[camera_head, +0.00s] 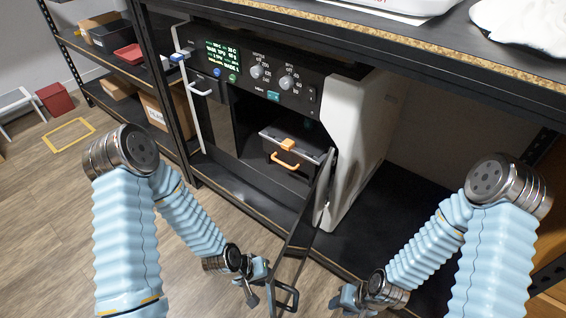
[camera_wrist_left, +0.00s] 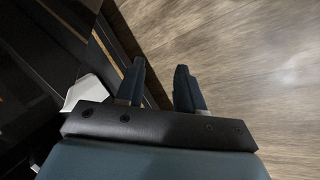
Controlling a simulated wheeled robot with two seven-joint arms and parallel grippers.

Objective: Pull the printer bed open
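The printer (camera_head: 355,130) stands on a shelf, with its dark front door (camera_head: 305,225) swung open toward me. Inside its chamber is the dark printer bed (camera_head: 300,143) with an orange handle (camera_head: 285,160) at the front. My left gripper (camera_head: 254,287) is below and in front of the chamber, beside the door's lower edge and apart from the orange handle. The left wrist view shows its two fingers (camera_wrist_left: 160,88) spread with nothing between them. My right gripper (camera_head: 350,300) is low, to the right of the door; its fingers are too small to judge.
A control panel (camera_head: 255,72) with knobs sits above the chamber. A white handle (camera_head: 201,90) is on the closed panel at left. The open door stands between my two grippers. A shelf rack (camera_head: 120,75) with boxes is at left; the wood floor (camera_head: 45,210) there is mostly clear.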

